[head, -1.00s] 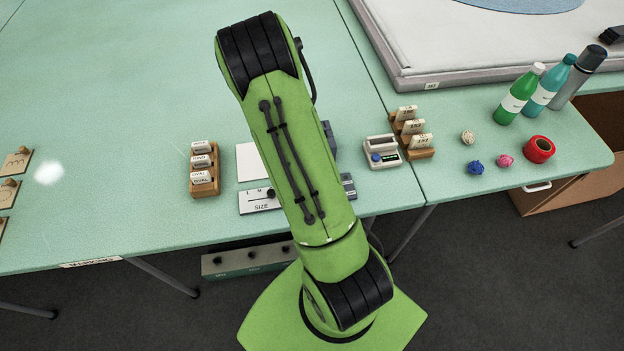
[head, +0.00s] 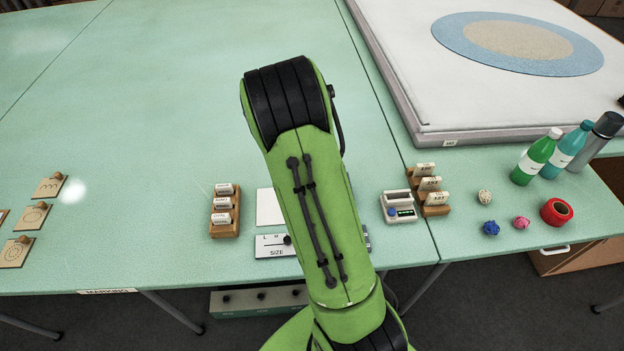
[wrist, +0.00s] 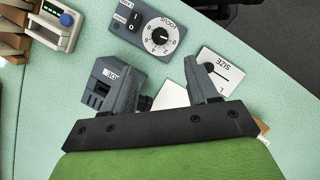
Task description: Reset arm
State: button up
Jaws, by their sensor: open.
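My gripper (wrist: 172,85) is open in the wrist view, with its two dark fingers apart and no object held between them. It is above the green table (head: 150,120). Below and beyond it are a grey box with a FOCUS dial (wrist: 157,37) and a white SIZE panel (wrist: 219,68). A white sheet (wrist: 171,95) shows between the fingers. In the head view my green arm stands in front of the middle of the table and hides the gripper.
A wooden rack of labelled blocks (head: 225,221) stands left of my arm. Right of it are a small white device (head: 398,207), another card rack (head: 432,197), yarn balls, a red roll (head: 557,212) and bottles (head: 536,157). A raised white frame (head: 435,60) fills the back right. The left table is mostly clear.

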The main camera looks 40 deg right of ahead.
jog(key=shift+v, duration=1.75)
jog(key=s+a+r+t, duration=0.4)
jog(key=a+r+t, duration=0.1)
jog(key=a+r, duration=0.5)
jog(key=s+a+r+m+t, duration=0.1)
jog(key=s+a+r+t, duration=0.4)
jog(key=s, duration=0.4)
jog(key=shift+s+a, duration=0.4)
jog(key=shift+a, duration=0.35)
